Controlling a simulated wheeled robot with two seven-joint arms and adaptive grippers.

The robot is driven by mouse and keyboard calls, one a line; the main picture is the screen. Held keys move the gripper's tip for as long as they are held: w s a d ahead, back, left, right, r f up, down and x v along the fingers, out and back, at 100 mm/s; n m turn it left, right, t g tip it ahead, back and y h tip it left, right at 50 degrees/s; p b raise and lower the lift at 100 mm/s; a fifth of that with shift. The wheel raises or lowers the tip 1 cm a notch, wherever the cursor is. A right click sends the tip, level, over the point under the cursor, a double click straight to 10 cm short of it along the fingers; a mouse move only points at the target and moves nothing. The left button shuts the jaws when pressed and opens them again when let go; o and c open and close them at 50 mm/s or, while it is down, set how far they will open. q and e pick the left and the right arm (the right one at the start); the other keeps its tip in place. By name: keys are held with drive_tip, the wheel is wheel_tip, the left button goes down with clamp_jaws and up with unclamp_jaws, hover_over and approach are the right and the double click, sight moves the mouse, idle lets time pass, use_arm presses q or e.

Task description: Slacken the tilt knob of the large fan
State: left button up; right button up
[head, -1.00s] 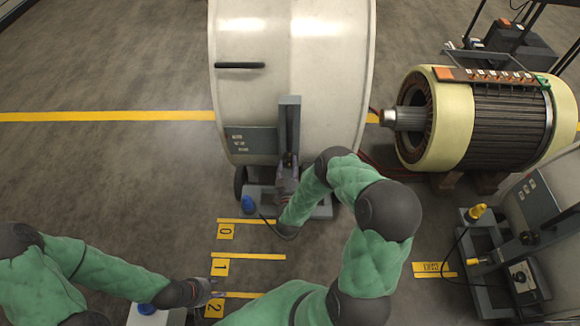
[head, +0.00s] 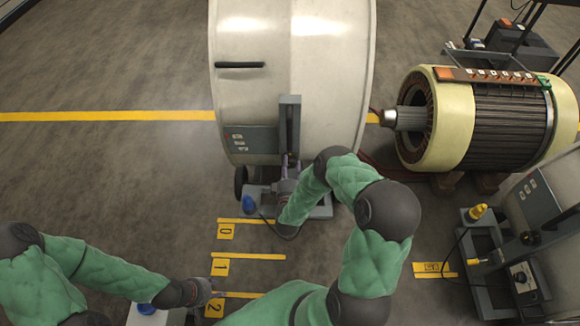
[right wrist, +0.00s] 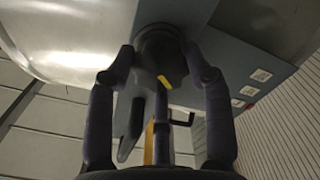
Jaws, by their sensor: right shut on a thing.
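The large fan (head: 300,75) is a big cream drum at the top middle of the head view, on a grey wheeled stand with an upright post (head: 290,125). My right gripper (head: 288,175) is at the post's lower part; my arm partly hides it.
A blue knob (head: 249,203) stands on the fan's base. A motor with yellowish ends (head: 455,125) lies on blocks at the right. Another machine with a yellow knob (head: 477,212) stands at lower right. Yellow numbered floor marks (head: 225,231) lie in front. The left floor is clear.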

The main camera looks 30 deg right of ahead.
drive_tip(key=n, duration=1.3)
drive_tip(key=shift+w+a, duration=0.25)
drive_tip(key=shift+f+n, duration=0.15)
drive_tip(key=shift+n, duration=0.25)
drive_tip(key=o, duration=1.1)
drive_tip(key=shift+f, duration=0.1)
drive_tip(key=shift+s, duration=0.15)
